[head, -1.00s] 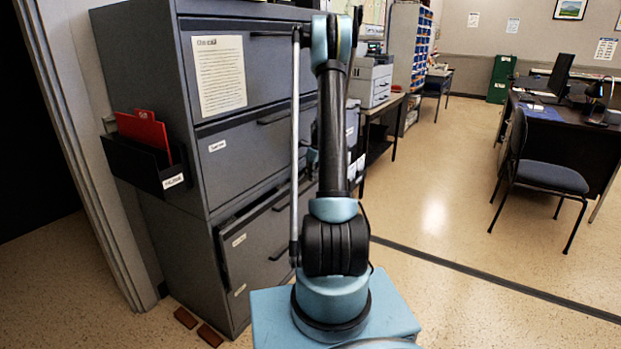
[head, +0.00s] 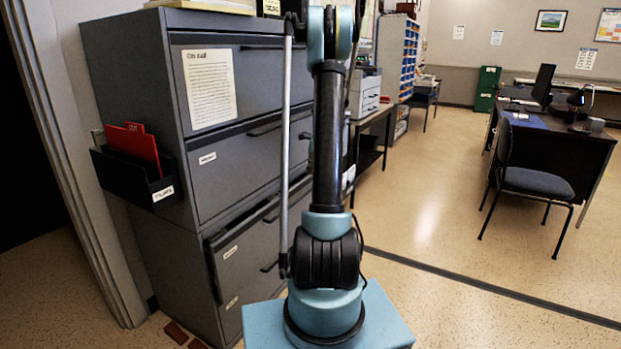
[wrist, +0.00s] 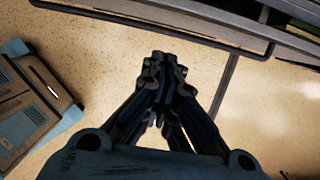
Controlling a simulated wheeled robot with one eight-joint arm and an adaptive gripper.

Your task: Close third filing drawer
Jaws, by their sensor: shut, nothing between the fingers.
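The grey filing cabinet (head: 150,75) stands left of my arm in the head view. Its third drawer (head: 235,252) is pulled out a little, with a dark gap along its top edge. The drawers above it look shut. My arm hides the right side of the drawer fronts. My gripper (wrist: 163,70) is shut and empty in the wrist view, pointing over the floor. A grey edge with a dark bar (wrist: 150,28) crosses the top of that view, apart from the fingertips; it looks like part of the cabinet front. The gripper cannot be made out in the head view.
A black holder with red folders (head: 135,165) hangs on the cabinet's left side. A printer (head: 366,92) on a table stands beyond the cabinet. A chair (head: 530,180) and a dark desk (head: 560,145) are at the right. The floor (head: 430,225) between is clear.

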